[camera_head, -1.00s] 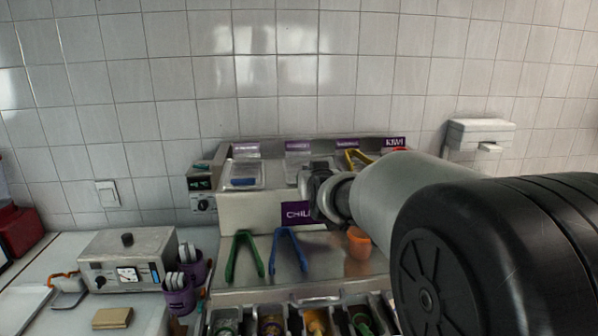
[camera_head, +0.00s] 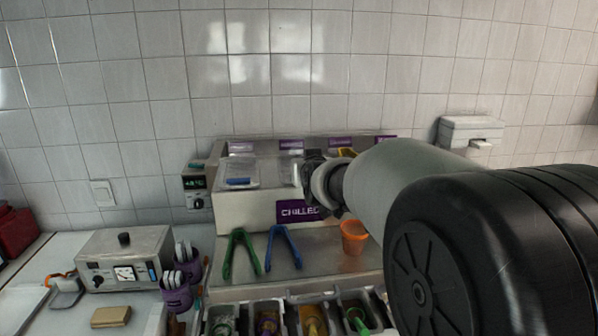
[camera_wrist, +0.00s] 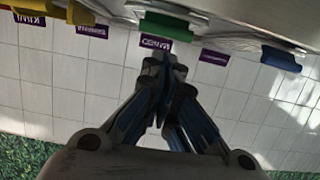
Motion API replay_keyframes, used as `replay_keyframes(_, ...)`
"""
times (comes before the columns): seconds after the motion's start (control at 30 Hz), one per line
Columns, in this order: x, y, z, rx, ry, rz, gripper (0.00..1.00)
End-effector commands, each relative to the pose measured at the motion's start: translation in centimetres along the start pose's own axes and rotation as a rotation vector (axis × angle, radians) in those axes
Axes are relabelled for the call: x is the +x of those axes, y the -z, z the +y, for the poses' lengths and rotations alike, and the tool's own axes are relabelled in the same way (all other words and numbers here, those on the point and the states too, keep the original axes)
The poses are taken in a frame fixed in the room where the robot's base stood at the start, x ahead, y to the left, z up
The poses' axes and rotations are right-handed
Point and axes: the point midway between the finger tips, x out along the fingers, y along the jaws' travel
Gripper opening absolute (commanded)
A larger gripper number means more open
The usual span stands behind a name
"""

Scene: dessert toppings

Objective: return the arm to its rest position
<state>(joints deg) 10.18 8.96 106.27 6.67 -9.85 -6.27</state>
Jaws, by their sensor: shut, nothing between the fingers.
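My gripper (camera_wrist: 163,62) is in the wrist view with its fingertips together and nothing between them. In the head view my arm reaches in from the right, and the gripper end is largely hidden behind my own wrist. It is in front of the chilled topping unit (camera_head: 245,210), near its purple "CHILLED" label (camera_head: 298,211). In the wrist view a green handle (camera_wrist: 166,27) lies just beyond the fingertips; I cannot tell whether they touch.
Green tongs (camera_head: 241,254), blue tongs (camera_head: 283,248) and an orange cup (camera_head: 353,238) are on the steel shelf. Topping bins (camera_head: 312,318) line the front. A metal control box (camera_head: 125,262) and purple cups (camera_head: 177,295) stand left. The tiled wall is behind.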

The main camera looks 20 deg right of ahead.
Motion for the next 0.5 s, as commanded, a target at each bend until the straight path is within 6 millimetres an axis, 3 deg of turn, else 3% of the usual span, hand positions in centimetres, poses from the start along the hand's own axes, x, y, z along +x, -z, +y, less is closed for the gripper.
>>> replay_keyframes(0.2,-3.7,-3.8,0.0,0.000,0.000,-0.002,0.00)
replay_keyframes(0.5,-6.7,-6.8,0.0,0.000,0.000,0.000,0.00)
